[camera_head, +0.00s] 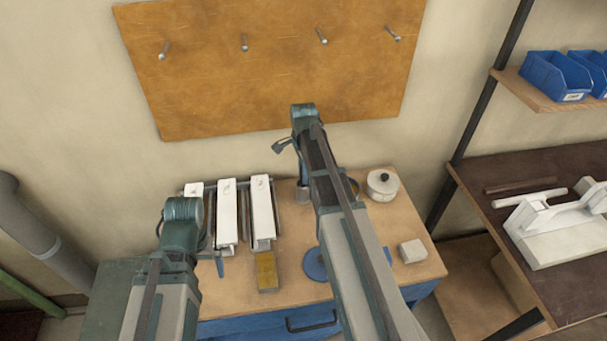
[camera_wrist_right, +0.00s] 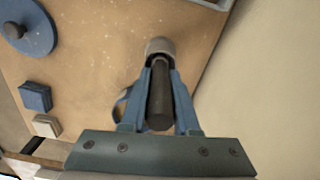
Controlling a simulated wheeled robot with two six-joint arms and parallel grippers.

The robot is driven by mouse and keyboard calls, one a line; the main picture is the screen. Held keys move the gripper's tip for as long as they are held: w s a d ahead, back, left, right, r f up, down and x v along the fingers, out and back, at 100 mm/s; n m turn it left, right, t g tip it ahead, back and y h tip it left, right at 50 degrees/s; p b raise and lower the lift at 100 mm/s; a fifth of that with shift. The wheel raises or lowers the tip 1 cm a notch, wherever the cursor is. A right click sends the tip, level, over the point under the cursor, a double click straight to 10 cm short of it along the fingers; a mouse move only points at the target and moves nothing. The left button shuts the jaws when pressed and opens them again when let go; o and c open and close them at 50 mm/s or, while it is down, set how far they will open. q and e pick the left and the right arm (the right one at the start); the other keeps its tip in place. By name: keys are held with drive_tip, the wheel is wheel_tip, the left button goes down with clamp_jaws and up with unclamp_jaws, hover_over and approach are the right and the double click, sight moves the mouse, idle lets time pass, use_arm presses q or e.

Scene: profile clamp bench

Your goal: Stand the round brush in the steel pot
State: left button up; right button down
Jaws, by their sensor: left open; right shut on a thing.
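My right gripper (camera_wrist_right: 160,70) is shut on the dark, rounded handle of the round brush (camera_wrist_right: 160,100), in the right wrist view. A grey, cup-like rim shows at the far end of the handle; I cannot tell whether it is the brush's head or the pot. In the head view the steel pot (camera_head: 302,195) stands on the bench, partly hidden below my right arm. Whether the brush is inside it is hidden. My left gripper (camera_head: 188,240) is open and empty above the bench's left part, its fingertips partly hidden.
White profile clamps (camera_head: 261,208) stand at the bench's back left. A yellow-topped block (camera_head: 267,270) and a blue disc (camera_head: 314,264) lie in front. A lidded cream pot (camera_head: 382,187) and a pale block (camera_head: 411,251) are on the right. A pegboard (camera_head: 270,65) hangs behind.

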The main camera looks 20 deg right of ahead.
drive_tip(key=c, duration=0.7)
unclamp_jaws()
drive_tip(key=shift+f, duration=0.1)
drive_tip(key=shift+o, duration=0.2)
wheel_tip(320, 180, up, 12)
drive_tip(key=p, duration=1.2)
drive_tip(key=shift+r, duration=0.2)
drive_tip(key=s+a+n+h, duration=0.1)
drive_tip(key=s+a+n, duration=1.9)
drive_tip(key=a+n, duration=0.2)
drive_tip(key=a, duration=0.2)
drive_tip(key=shift+a+n, duration=0.3)
drive_tip(key=shift+n, duration=0.1)
